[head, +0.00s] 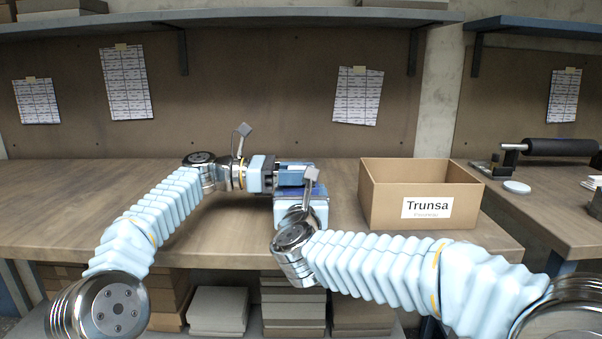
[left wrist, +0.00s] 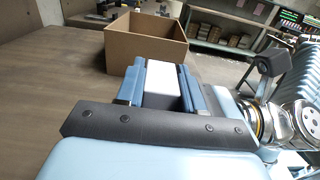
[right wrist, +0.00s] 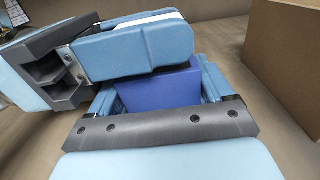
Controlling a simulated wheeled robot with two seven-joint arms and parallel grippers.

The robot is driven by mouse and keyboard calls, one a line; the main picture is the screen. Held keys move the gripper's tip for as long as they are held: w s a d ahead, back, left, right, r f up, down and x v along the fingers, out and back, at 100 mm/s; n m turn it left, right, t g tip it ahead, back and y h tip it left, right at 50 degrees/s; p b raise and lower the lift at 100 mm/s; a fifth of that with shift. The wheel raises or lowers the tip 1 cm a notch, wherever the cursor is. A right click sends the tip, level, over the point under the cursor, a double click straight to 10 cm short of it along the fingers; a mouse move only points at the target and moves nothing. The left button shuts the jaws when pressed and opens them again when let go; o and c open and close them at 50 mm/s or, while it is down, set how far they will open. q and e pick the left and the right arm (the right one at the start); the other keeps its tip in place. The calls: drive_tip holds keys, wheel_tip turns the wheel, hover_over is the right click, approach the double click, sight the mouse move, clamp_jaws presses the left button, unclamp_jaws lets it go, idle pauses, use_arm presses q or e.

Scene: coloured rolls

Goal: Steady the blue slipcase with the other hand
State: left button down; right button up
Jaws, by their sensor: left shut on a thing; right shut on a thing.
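The blue slipcase (right wrist: 168,88) shows in the right wrist view as a deep blue block between the fingers of my right gripper (right wrist: 160,92), which is shut on it. In the head view the slipcase (head: 318,188) is mostly hidden behind my right wrist. My left gripper (head: 294,176) comes in from the left, just above and beyond the right one. In the left wrist view its fingers are shut on a white-faced thing (left wrist: 165,82). A white strip of it also shows along the left fingers in the right wrist view. Whether that thing touches the slipcase is hidden.
An open cardboard box (head: 385,207) labelled "Trunsa" stands on the wooden table (head: 190,236) just right of my grippers. The table to the left is clear. A second bench with a black roller (head: 560,147) stands at the right. Shelves run overhead.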

use_arm(q)
drive_tip(key=c, duration=0.6)
unclamp_jaws()
drive_tip(key=shift+w, duration=0.1)
drive_tip(key=a, duration=1.1)
drive_tip(key=shift+a, duration=0.4)
drive_tip(key=shift+a+f, duration=0.45)
drive_tip(key=shift+a, duration=0.1)
drive_tip(key=shift+c, duration=0.5)
drive_tip(key=d, duration=1.2)
